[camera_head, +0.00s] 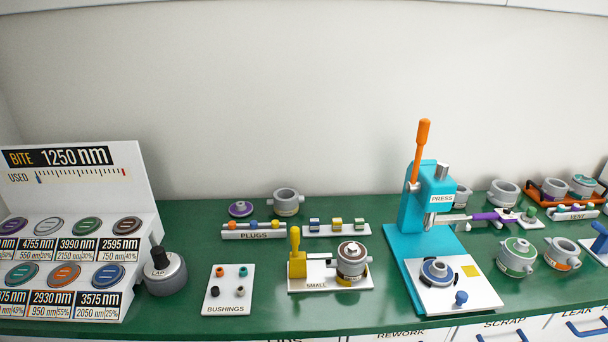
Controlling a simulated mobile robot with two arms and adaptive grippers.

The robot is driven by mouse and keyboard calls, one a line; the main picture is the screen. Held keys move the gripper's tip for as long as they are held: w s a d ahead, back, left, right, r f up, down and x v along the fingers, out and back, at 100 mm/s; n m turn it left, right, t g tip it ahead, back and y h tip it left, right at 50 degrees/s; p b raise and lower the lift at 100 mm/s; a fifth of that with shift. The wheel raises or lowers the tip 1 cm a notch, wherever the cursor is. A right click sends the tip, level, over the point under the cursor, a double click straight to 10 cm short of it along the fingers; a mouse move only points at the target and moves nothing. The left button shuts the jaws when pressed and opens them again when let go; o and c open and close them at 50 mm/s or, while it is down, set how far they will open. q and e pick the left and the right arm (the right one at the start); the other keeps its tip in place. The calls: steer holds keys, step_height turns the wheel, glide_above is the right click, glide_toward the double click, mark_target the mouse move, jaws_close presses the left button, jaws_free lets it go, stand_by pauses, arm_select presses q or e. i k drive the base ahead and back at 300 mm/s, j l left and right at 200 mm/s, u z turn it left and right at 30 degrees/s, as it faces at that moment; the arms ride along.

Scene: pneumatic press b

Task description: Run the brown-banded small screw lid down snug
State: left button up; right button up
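A lid with a brown band (352,247) sits on top of a grey pot (351,266) in the fixture labelled SMALL (318,285). I cannot tell from here how far down its thread it is. The fixture has a yellow upright-handled clamp (296,256) on its left, with a bar reaching towards the pot. Neither of my grippers is in view.
The rack (83,190) with several discs and a BITE 1250 nm readout stands left, beside a grey CAP tool (165,274). The bushings plate (229,289) lies left of the fixture. The teal press (420,212) with its orange lever stands right. Several pots stand further right.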

mark_target(350, 252)
steer(key=i+j, duration=0.1)
steer(key=j, duration=0.5)
steer(key=i+j+z, duration=0.15)
steer(key=j, duration=0.5)
steer(key=k, duration=0.05)
